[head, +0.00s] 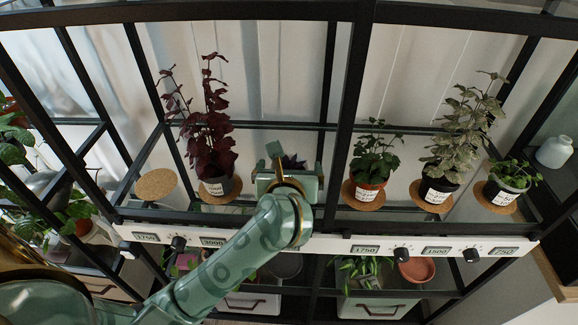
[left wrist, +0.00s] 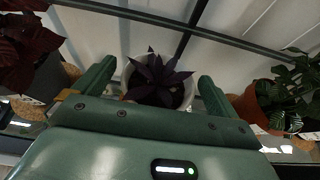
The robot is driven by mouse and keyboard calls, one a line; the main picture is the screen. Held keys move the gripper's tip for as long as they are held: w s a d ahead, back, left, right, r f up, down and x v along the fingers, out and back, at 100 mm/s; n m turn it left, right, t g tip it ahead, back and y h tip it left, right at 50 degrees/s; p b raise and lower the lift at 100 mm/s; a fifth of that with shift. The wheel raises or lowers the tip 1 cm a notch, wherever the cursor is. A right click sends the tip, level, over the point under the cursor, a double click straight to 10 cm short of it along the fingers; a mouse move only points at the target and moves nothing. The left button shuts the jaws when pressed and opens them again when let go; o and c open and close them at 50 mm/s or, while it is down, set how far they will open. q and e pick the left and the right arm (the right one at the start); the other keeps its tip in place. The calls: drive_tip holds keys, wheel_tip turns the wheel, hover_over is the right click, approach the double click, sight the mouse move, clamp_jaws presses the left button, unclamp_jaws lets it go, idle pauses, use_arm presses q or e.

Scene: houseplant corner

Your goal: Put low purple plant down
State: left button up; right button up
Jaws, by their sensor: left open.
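The low purple plant (head: 293,161) stands on the middle of the shelf, mostly hidden behind my left gripper in the head view. In the left wrist view its dark pointed leaves (left wrist: 158,76) rise from a whitish pot (left wrist: 128,72), which looks upright. My left gripper (head: 290,172) is open, with one finger on each side of the pot in the left wrist view. A gap shows between the right finger and the pot; contact at the left finger is unclear. What lies under the pot is hidden. My right gripper is not in view.
A bare cork mat (head: 156,184) lies at the left. A tall dark red plant (head: 211,130) stands left of the gripper. A green plant in a terracotta pot (head: 366,190), a pale-leaved plant (head: 460,135) and a small plant (head: 512,176) stand right. Black frame bars (head: 346,110) cross in front.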

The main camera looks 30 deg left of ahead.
use_arm(q)
drive_tip(key=p+v, duration=0.2)
drive_tip(key=v, duration=0.9)
drive_tip(key=shift+s, duration=0.2)
